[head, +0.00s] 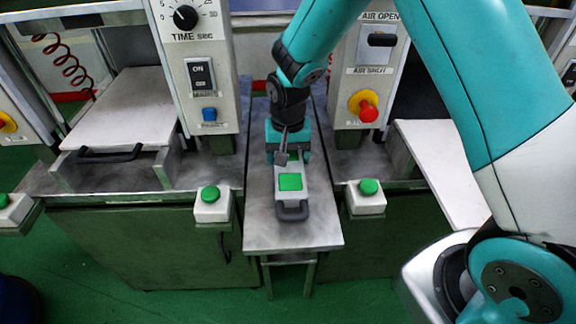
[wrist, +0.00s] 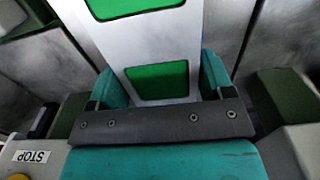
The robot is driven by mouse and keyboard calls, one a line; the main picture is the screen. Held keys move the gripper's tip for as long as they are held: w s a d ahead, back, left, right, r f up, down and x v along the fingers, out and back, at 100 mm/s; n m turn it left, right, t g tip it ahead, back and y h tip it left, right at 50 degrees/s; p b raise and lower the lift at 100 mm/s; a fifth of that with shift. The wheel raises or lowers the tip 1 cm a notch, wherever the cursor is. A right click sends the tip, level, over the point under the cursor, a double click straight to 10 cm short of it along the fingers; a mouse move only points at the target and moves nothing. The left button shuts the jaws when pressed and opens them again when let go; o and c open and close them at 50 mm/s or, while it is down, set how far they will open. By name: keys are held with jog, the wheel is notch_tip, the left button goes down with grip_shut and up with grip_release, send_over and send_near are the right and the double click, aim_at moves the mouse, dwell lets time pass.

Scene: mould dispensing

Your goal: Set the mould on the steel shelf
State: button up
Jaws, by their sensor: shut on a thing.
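The mould (head: 291,197) is a light grey block with green panels and a dark handle at its near end. It is over the narrow steel shelf (head: 270,232) in the middle of the head view, lengthwise along it. I cannot tell whether it rests on the metal or hangs just above. My gripper (head: 289,155) is at the mould's far end and shut on it. In the wrist view the teal fingers of my gripper (wrist: 162,82) stand on both sides of the mould (wrist: 153,48). The mould's far end is hidden by the gripper.
Control columns with a timer dial (head: 186,17) and a red knob (head: 368,111) flank the shelf. Green-button boxes (head: 212,205) (head: 367,197) stand close on both sides. A plate with a dark handle (head: 110,154) lies left. The shelf's near end is bare.

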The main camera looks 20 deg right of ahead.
jog(key=shift+f, duration=1.8)
jog(key=shift+f, duration=0.1)
jog(key=o, duration=1.4)
jog(key=shift+f, duration=0.1)
notch_tip(320, 180, up, 12)
jog(key=shift+f+b, duration=0.1)
jog(key=shift+b, duration=0.2)
jog(key=s+a+r+n+y, duration=0.1)
jog(key=s+r+n, duration=0.2)
jog(key=s, duration=0.5)
jog(key=s+a+r+n+y, duration=0.1)
jog(key=s+a+r+n, duration=0.1)
jog(key=s+r+n, duration=0.2)
jog(key=s+a+r+n+y, duration=0.1)
jog(key=s+r, duration=0.5)
jog(key=s, duration=0.6)
jog(key=shift+s+a+r+n+y, duration=0.1)
jog(key=shift+s+a+n+y, duration=0.15)
jog(key=shift+n, duration=0.45)
jog(key=shift+s+a+r+n+y, duration=0.15)
jog(key=shift+n+y, duration=0.2)
jog(key=shift+n, duration=0.35)
